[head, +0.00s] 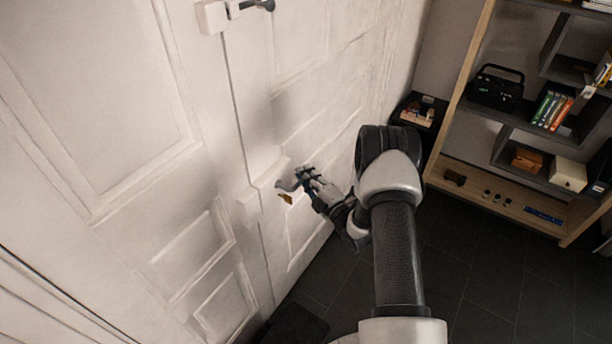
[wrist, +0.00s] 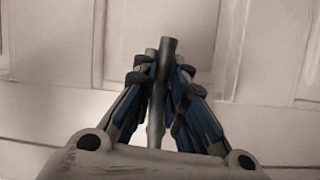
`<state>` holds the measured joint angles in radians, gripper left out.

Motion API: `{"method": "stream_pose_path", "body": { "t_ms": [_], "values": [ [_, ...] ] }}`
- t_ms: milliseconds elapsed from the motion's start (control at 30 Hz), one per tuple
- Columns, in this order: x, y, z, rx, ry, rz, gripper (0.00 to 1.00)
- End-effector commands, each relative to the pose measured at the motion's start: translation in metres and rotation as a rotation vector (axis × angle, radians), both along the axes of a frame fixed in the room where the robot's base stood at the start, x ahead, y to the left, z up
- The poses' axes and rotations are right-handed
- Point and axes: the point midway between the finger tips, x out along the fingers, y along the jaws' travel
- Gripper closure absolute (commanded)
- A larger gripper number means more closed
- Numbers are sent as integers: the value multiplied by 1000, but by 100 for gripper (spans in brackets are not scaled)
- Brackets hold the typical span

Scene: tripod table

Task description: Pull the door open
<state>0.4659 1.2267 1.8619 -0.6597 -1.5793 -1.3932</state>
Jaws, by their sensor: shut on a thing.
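The white panelled door (head: 295,85) fills the left and middle of the head view. Its grey metal lever handle (head: 287,185) sticks out low on the leaf, near the vertical seam, with a small brown plate below it. My gripper (head: 307,178) is at the handle, reaching in from the right. In the wrist view, my gripper (wrist: 160,85) has its blue and grey fingers on both sides of the handle bar (wrist: 168,48), shut on it. The door face (wrist: 60,112) lies behind. The leaf looks flush with its neighbour; a small gap cannot be ruled out.
A wooden shelf unit (head: 451,105) with books and boxes stands at the right. A small black stand (head: 418,112) is between it and the door wall. Dark tiled floor (head: 490,280) is clear at the lower right. A dark mat (head: 295,325) lies by the door's foot.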

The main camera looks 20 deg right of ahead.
Motion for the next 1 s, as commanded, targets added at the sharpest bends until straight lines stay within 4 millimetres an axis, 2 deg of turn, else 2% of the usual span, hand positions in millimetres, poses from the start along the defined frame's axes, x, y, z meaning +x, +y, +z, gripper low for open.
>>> {"method": "stream_pose_path", "body": {
  "t_ms": [267,1000],
  "values": [
    [0,0,-7,80,52,1,100],
    [-7,11,-43,498,331,0,100]
  ]
}}
